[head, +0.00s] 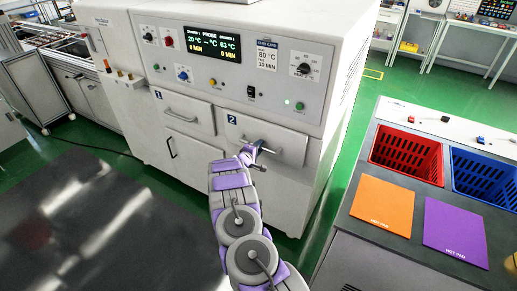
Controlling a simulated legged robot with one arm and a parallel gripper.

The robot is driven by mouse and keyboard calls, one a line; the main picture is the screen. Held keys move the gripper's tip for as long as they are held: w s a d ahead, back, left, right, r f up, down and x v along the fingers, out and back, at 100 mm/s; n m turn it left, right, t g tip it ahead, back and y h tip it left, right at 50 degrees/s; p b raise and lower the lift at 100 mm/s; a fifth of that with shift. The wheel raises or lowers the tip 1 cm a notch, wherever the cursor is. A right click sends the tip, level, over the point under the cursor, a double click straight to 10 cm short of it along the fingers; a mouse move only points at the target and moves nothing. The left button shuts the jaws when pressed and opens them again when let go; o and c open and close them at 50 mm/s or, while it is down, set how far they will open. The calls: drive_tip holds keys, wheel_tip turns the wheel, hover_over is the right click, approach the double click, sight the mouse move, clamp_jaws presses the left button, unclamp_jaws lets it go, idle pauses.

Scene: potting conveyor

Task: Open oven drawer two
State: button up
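The oven (235,60) is a large white cabinet with a control panel and display (213,43) on top. Drawer two (285,142), marked "2", is on the right of its front and looks closed. My gripper (257,150) is at the left part of drawer two's handle (268,150). The gripper is small here, and I cannot tell whether its fingers are open or around the handle. My arm hides part of the front below. Drawer one (185,108), marked "1", is to the left with its handle and looks closed.
To the right a counter holds a red basket (408,150), a blue basket (485,178), an orange pad (383,206) and a purple hot pad (456,231). A dark table surface (95,225) lies at the lower left. Green floor (340,180) shows between oven and counter.

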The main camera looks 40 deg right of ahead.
drive_tip(key=shift+c, duration=0.2)
clamp_jaws()
drive_tip(key=shift+a, duration=0.1)
drive_tip(key=f+p+v, duration=0.2)
drive_tip(key=p+v, duration=0.1)
drive_tip(key=v, duration=1)
drive_tip(key=a+f+p+v, duration=0.1)
drive_tip(key=f+p+v, duration=0.2)
drive_tip(key=v, duration=1)
drive_tip(key=shift+s+f+p, duration=0.2)
drive_tip(key=shift+s+p, duration=0.1)
drive_tip(key=shift+p, duration=0.1)
